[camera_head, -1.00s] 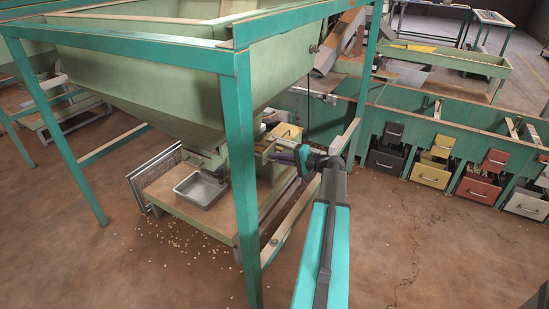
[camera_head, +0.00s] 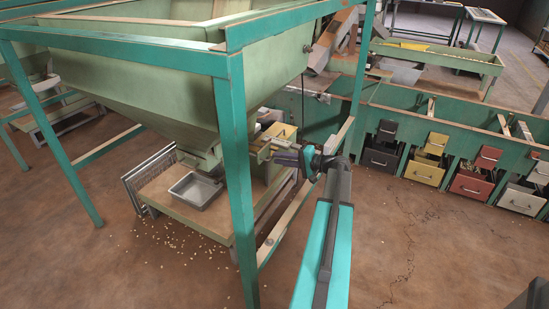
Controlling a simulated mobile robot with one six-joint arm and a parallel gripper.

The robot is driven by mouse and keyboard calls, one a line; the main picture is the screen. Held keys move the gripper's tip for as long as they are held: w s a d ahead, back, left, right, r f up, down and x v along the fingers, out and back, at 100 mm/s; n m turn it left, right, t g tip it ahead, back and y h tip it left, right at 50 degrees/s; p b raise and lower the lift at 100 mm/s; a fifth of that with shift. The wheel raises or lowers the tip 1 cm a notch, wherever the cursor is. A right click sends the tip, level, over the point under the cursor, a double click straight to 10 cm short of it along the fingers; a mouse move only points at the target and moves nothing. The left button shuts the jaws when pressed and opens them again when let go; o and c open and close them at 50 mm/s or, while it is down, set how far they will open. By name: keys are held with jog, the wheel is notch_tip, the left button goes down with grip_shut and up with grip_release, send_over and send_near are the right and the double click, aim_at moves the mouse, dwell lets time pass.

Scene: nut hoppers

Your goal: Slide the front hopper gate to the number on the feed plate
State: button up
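The front hopper (camera_head: 150,80) is a large pale green funnel in a teal frame. Its narrow bottom outlet (camera_head: 203,160) is above a metal tray (camera_head: 196,189) on a low wooden platform. The gate and the number on the feed plate cannot be made out. My arm comes in from the lower right. My gripper (camera_head: 268,151) is behind the frame's front post, to the right of the outlet. Its fingers are small and partly hidden, and I cannot tell whether they touch anything.
A wooden rail (camera_head: 290,215) runs low along the frame's right side. A row of coloured drawers (camera_head: 425,172) stands at the right.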

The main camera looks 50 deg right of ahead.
jog(key=p+v, duration=0.1)
jog(key=v, duration=0.8)
jog(key=shift+s, duration=0.35)
jog(key=shift+s+r, duration=0.1)
jog(key=shift+s, duration=0.05)
